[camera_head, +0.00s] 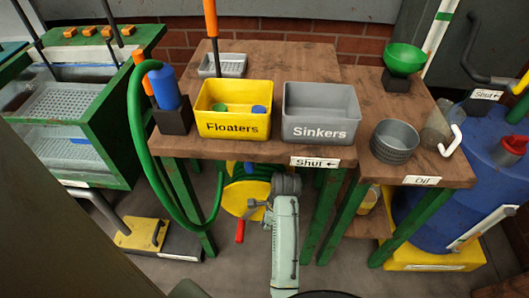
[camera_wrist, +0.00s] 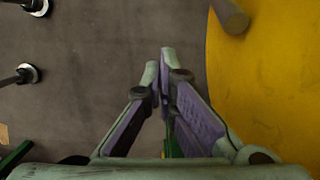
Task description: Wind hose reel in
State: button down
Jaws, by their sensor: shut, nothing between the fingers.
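The hose reel is a yellow disc (camera_head: 238,199) with green hose coiled behind it, under the wooden table. Its red crank handle (camera_head: 240,231) hangs at the lower front of the disc. The loose green hose (camera_head: 137,125) loops beside the table's left end. My gripper (camera_head: 254,204) is in front of the reel, just above the red handle, with its fingers shut and empty. In the wrist view, the shut fingers (camera_wrist: 165,60) lie left of the yellow disc (camera_wrist: 265,85), and a grey-brown peg (camera_wrist: 230,15) stands at its top. My arm hides the reel's right part.
The table holds a yellow Floaters bin (camera_head: 233,127) and a grey Sinkers bin (camera_head: 320,130). Green table legs (camera_head: 322,215) stand close to the right of my arm. A yellow pedal block (camera_head: 141,234) is on the floor at left. A blue drum (camera_head: 425,215) stands at right.

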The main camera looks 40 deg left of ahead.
jog(key=s+a+f+p, duration=0.1)
jog(key=s+a+f, duration=0.2)
jog(key=f, duration=0.6)
jog(key=shift+a, duration=0.9)
